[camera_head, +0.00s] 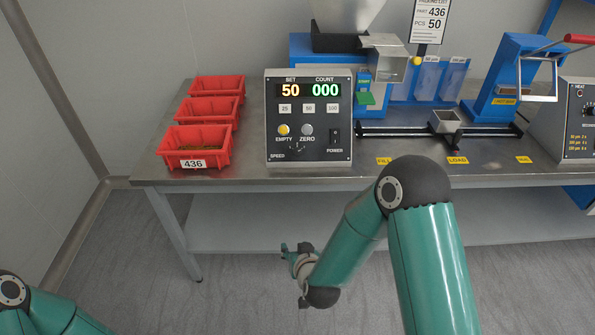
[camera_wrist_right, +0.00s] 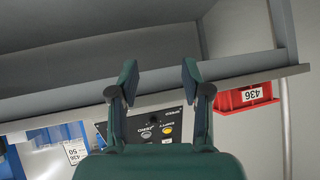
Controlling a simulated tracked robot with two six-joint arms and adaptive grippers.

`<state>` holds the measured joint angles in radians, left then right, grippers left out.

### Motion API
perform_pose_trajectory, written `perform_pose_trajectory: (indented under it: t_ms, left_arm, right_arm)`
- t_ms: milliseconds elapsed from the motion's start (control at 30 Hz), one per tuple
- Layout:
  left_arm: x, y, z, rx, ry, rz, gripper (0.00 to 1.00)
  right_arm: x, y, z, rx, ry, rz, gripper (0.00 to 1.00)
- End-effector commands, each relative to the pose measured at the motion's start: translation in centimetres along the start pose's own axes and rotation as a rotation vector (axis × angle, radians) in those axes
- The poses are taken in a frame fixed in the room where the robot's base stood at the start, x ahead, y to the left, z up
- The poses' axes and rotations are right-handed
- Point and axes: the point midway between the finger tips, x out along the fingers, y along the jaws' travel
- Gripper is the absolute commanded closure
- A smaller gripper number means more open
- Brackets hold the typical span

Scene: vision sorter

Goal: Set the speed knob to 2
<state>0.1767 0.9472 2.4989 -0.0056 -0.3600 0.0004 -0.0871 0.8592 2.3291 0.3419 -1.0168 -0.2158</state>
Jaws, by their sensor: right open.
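The control box (camera_head: 270,120) stands on the table, its front panel showing SET 50 and COUNT 000. My right gripper (camera_head: 294,250) is below and in front of the table edge, well apart from the knob. In the right wrist view the gripper (camera_wrist_right: 160,76) shows two spread fingers with nothing between them. The panel (camera_wrist_right: 152,128) appears upside down beyond them, its speed end partly cut off by the table edge. My left gripper is out of view.
Red bins (camera_head: 200,160) stand left of the box, the front one labelled 436. The steel table (camera_head: 250,180) has its front edge between my right gripper and the panel. A blue machine (camera_head: 300,50) with a hopper stands behind. The yellow EMPTY button (camera_head: 284,129) is above the knob.

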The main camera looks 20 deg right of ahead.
Motion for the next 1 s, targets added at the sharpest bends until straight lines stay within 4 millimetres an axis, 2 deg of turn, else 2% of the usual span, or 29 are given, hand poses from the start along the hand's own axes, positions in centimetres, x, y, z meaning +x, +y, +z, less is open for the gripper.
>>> perform_pose_trajectory:
  t_ms: [33, 100, 200, 300, 433, 567, 1000]
  left_arm:
    - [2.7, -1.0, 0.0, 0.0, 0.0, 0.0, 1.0]
    - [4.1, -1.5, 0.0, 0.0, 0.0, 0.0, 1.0]
    - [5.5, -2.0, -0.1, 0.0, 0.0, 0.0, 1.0]
    - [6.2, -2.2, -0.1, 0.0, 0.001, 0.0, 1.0]
    - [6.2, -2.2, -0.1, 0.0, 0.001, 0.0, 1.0]
    - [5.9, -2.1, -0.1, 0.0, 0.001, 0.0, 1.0]
    - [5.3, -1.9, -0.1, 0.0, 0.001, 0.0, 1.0]
  right_arm:
    - [1.5, -0.5, -2.0, -0.018, 0.141, 0.028, 0.52]
    - [1.3, -0.9, -5.8, -0.033, 0.316, 0.085, 0.52]
    - [0.0, -1.3, -9.9, -0.043, 0.508, 0.162, 0.52]
    - [-1.3, -1.4, -12.3, -0.046, 0.622, 0.218, 0.52]
    - [-1.9, -1.3, -13.8, -0.045, 0.676, 0.25, 0.52]
    - [-0.9, -0.9, -14.8, -0.045, 0.677, 0.252, 0.52]
    - [6.0, 1.0, -20.4, -0.044, 0.675, 0.251, 0.52]
